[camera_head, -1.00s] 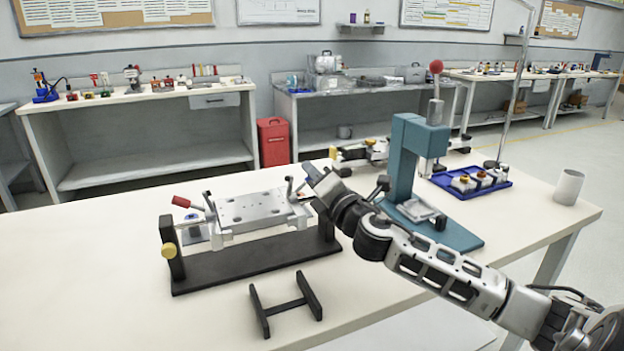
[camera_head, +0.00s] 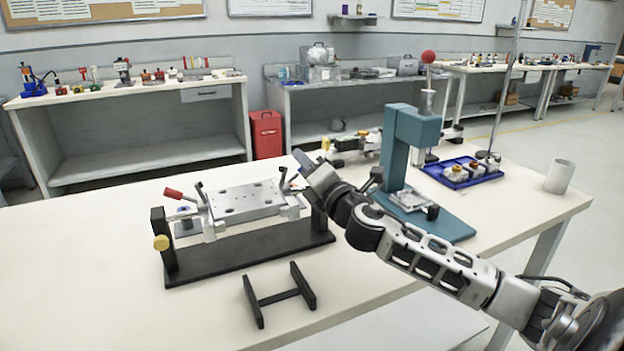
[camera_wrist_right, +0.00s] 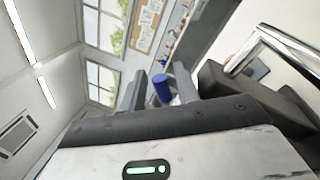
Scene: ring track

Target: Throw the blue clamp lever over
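The metal fixture plate (camera_head: 245,203) sits on a dark stand (camera_head: 250,252) on the bench. A red-handled lever (camera_head: 180,195) is at its left end. My right gripper (camera_head: 306,165) is at the fixture's right end, where it hides most of what is there. In the right wrist view the blue clamp lever's handle (camera_wrist_right: 162,88) shows between the two fingertips of my right gripper (camera_wrist_right: 160,86). The fingers stand apart, with a visible gap on the left side of the handle. My left gripper is not in view.
A teal press (camera_head: 400,150) with a red knob stands right of the fixture, close behind my right arm. A blue tray (camera_head: 461,183) and a white cup (camera_head: 561,176) are further right. A black H-shaped piece (camera_head: 279,296) lies in front. The bench's left part is clear.

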